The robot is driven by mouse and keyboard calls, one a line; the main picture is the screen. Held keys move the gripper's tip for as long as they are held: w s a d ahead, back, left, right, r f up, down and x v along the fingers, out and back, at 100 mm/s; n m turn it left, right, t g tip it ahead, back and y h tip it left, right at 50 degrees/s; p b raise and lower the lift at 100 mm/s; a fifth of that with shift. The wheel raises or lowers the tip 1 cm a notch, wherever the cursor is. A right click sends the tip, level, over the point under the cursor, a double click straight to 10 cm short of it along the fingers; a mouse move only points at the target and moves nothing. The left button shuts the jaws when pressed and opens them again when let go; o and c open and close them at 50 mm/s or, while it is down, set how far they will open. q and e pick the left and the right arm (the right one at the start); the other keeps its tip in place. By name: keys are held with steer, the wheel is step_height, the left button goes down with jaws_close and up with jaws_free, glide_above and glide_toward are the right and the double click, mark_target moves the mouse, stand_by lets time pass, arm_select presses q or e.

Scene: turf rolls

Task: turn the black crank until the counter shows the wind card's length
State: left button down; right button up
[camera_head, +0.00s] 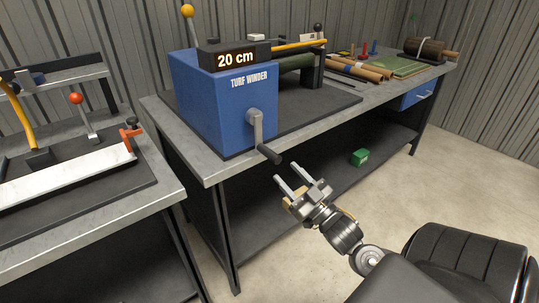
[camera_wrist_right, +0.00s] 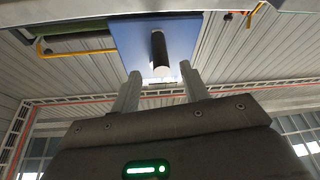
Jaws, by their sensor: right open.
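The blue turf winder (camera_head: 210,100) stands on the bench. Its counter (camera_head: 235,58) reads 20 cm. The crank (camera_head: 257,130) is on its front face, with a grey arm hanging down and a black handle (camera_head: 268,154) sticking out at the lower end. My right gripper (camera_head: 289,181) is open and empty, just below and in front of the handle, apart from it. In the right wrist view the black handle (camera_wrist_right: 159,50) shows beyond and between the two fingertips (camera_wrist_right: 160,78). No wind card can be made out for certain. My left gripper is not in view.
Left of the winder is another bench with a white strip (camera_head: 70,177), a red-knobbed lever (camera_head: 77,99) and an orange clamp (camera_head: 131,131). Brown rolls (camera_head: 355,70) and a green mat (camera_head: 398,67) lie farther right. A green box (camera_head: 359,157) is on the lower shelf.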

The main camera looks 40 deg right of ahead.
mark_target(273, 157)
steer(key=x, duration=0.7)
steer(key=shift+w+p, duration=0.15)
steer(key=shift+p, duration=0.15)
steer(key=shift+w+r, duration=0.25)
steer(key=shift+w, duration=0.3)
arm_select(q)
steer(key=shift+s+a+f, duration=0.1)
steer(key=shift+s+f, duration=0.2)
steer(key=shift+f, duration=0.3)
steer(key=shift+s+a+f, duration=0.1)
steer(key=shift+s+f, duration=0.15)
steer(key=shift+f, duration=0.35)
arm_select(e)
steer(key=shift+w, duration=0.15)
steer(key=shift+c, duration=0.2)
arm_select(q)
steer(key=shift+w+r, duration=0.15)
arm_select(e)
jaws_close()
